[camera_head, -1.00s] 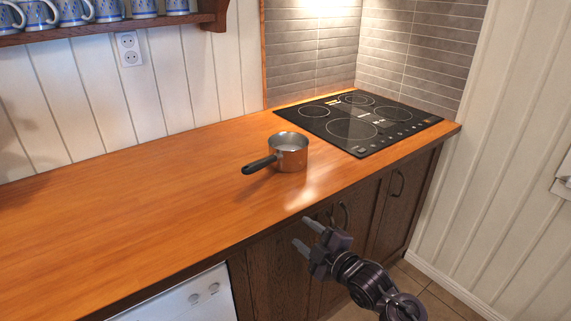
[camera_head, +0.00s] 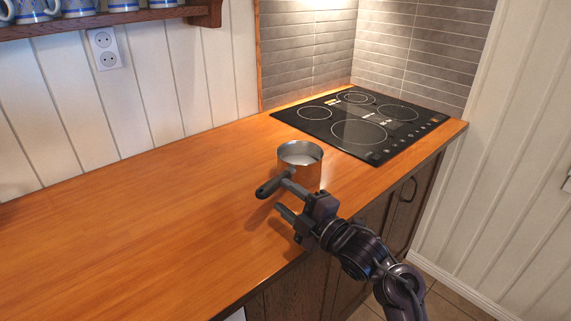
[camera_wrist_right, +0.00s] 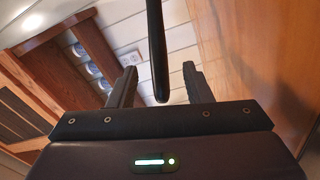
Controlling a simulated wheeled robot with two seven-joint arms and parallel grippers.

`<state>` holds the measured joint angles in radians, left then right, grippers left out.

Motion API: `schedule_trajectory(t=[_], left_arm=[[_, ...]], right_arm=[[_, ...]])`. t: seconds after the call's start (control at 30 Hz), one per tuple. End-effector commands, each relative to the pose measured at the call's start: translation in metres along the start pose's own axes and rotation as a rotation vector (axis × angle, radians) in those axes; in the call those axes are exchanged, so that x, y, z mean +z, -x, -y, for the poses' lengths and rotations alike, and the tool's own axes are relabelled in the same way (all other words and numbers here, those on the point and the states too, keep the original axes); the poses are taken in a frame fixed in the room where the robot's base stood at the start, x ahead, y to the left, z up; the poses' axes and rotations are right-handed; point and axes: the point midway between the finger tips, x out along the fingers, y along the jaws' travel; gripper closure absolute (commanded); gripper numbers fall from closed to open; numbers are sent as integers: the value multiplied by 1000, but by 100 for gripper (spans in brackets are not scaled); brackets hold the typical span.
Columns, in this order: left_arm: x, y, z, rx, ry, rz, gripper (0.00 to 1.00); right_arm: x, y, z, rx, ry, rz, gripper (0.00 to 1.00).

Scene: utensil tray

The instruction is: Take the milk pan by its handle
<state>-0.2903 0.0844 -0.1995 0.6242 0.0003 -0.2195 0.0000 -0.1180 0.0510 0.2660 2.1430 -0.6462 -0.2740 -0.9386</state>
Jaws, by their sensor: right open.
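The milk pan (camera_head: 299,158) is a small steel pot standing upright on the wooden counter, with a dark handle (camera_head: 270,188) pointing to the front left. My right gripper (camera_head: 285,197) is open and empty, just in front of the pan at the handle; its upper finger overlaps part of the handle in the head view. In the right wrist view the handle (camera_wrist_right: 156,50) is a dark bar in the gap between the two open fingers (camera_wrist_right: 159,70). I cannot tell whether either finger touches it. My left gripper is in neither view.
The wooden counter (camera_head: 130,215) is clear to the left of the pan. A black cooktop (camera_head: 365,125) lies behind and right of it. A shelf (camera_head: 110,22) with several blue-patterned mugs hangs on the wall at upper left. Dark cabinets are below the counter.

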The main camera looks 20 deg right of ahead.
Motion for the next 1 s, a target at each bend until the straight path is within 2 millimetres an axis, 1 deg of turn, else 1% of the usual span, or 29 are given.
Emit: schedule_trajectory(t=[0.13, 0.33, 0.43, 0.53, 0.67, 0.87, 1.0], left_arm=[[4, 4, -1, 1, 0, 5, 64], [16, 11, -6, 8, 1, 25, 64], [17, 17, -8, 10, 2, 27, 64], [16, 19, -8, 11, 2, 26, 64], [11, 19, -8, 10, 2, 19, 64], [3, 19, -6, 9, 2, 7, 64], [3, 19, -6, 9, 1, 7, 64]], right_arm=[[0, -15, -2, 1, -3, 0, 55], [-2, -39, -2, 2, -4, -2, 55], [-4, -55, -2, 1, -6, -2, 55], [-3, -68, -1, 1, -3, 0, 55], [-2, -76, 1, -1, -1, 0, 55], [-2, -76, 2, -1, 0, 0, 55], [-2, -76, 2, -1, 0, 0, 72]])
